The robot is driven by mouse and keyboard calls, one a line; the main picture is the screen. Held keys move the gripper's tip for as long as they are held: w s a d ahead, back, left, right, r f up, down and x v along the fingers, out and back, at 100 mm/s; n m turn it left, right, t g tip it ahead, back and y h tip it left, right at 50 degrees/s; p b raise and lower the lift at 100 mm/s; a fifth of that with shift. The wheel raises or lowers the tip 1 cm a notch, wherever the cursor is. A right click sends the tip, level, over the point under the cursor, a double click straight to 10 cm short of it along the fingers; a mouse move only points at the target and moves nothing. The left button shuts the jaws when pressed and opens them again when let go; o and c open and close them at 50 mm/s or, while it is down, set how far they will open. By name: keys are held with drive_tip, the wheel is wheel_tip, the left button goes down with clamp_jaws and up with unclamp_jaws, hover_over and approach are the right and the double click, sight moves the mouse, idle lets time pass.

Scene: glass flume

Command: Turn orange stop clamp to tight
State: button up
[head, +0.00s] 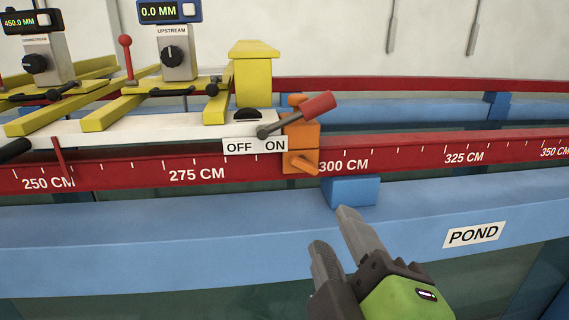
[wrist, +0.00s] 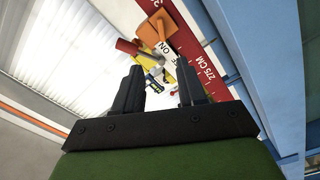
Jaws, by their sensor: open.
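The orange stop clamp (head: 301,140) sits on the red scale rail just left of the 300 CM mark. Its orange handle (head: 303,163) sticks out low on the front face, tilted down to the right. In the wrist view the orange clamp (wrist: 150,34) shows beyond the fingertips, near the top. My gripper (head: 332,228) is open and empty. It is in front of the blue beam, below and to the right of the clamp, apart from it. In the wrist view my gripper (wrist: 160,70) has a clear gap between its fingers.
A red-ended lever (head: 312,108) reaches across the clamp's top from the OFF/ON plate (head: 255,146). A blue block (head: 350,191) stands on the blue beam (head: 150,235) just right of the clamp. The yellow carriage (head: 254,80) is behind. The rail further right is clear.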

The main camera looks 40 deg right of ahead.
sight(306, 169)
drive_tip(key=x, duration=1)
drive_tip(key=p+x, duration=0.1)
drive_tip(key=x, duration=0.4)
drive_tip(key=shift+w+d+f, duration=0.2)
drive_tip(key=shift+d+f, duration=0.05)
drive_tip(key=shift+f, duration=0.1)
clamp_jaws()
